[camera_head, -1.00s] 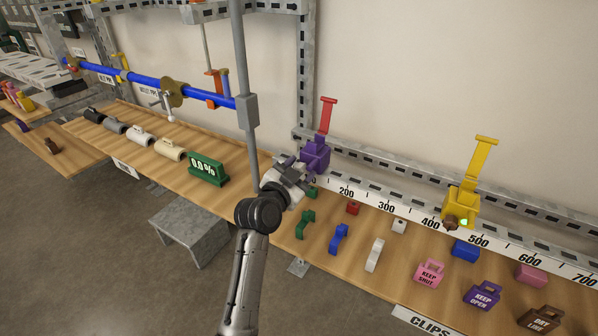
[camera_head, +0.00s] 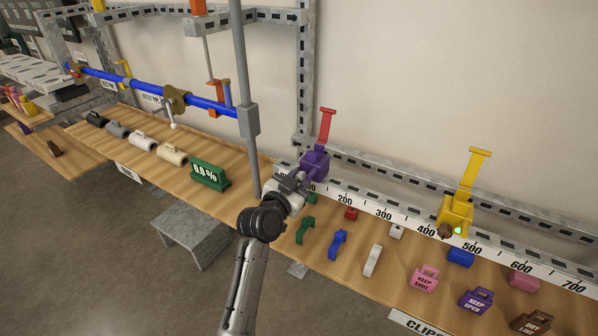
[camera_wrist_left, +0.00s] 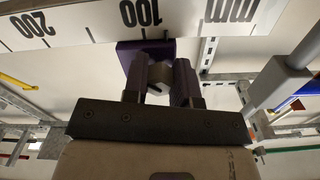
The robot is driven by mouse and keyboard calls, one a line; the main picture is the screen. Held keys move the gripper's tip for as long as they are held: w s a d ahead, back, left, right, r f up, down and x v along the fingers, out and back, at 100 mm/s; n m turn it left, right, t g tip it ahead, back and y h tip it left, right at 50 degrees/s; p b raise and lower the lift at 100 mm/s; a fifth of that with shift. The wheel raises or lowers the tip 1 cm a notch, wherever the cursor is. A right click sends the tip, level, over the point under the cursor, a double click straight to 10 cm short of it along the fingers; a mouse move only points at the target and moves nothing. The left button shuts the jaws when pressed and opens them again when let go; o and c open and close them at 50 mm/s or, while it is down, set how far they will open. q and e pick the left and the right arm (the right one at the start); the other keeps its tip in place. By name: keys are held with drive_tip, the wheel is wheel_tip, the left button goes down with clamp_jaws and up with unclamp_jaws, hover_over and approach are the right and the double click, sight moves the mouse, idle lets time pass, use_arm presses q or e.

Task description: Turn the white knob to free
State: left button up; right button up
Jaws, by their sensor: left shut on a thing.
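The purple slider block (camera_head: 315,163) with an upright red lever (camera_head: 326,126) sits on the white millimetre scale, near its low end. My left gripper (camera_head: 302,178) is against the front of this block. The left wrist view shows its two dark fingers (camera_wrist_left: 168,82) closed in front of the purple block (camera_wrist_left: 140,50). A pale rounded part, which I take for the white knob (camera_wrist_left: 166,76), shows between the fingers and is mostly hidden by them. I cannot read its setting. My right gripper is not in view.
A grey vertical post (camera_head: 247,110) stands just left of my gripper. A yellow slider (camera_head: 456,212) with a brown knob is further right on the scale (camera_head: 385,216). Several coloured clips lie on the bench in front.

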use_arm(q)
drive_tip(key=shift+r+n, duration=0.15)
drive_tip(key=shift+n, duration=0.15)
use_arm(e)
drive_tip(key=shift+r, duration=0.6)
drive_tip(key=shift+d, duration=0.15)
use_arm(q)
drive_tip(key=o, duration=0.9)
drive_tip(key=shift+p+v, duration=2.35)
drive_tip(key=shift+v, duration=4.6)
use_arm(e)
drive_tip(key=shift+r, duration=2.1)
